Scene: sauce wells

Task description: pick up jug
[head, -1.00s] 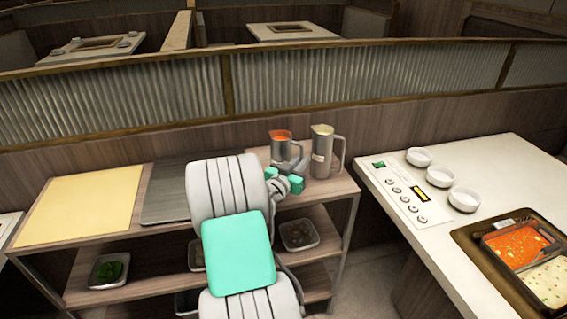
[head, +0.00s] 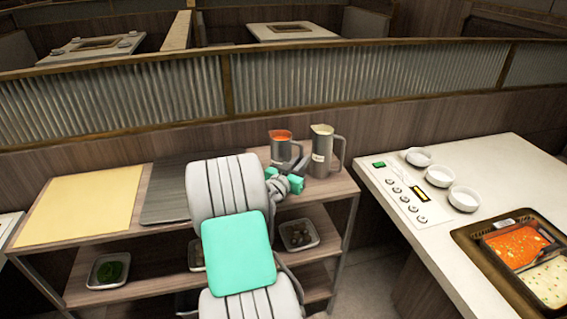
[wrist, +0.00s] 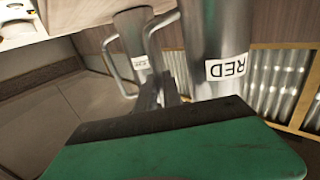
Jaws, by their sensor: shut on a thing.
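Two metal jugs stand side by side on the top shelf. The left jug (head: 281,149) holds red-orange liquid and its label reads RED in the wrist view (wrist: 198,48). The right jug (head: 321,152) holds pale liquid and has a white label; it also shows behind in the wrist view (wrist: 133,35). My gripper (head: 292,172) is at the red jug's right side, shut on its handle (wrist: 154,50). The red jug looks upright.
The shelf unit (head: 100,229) carries a yellow board (head: 80,203) and a dark board (head: 168,190) on top, and small trays (head: 108,270) below.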

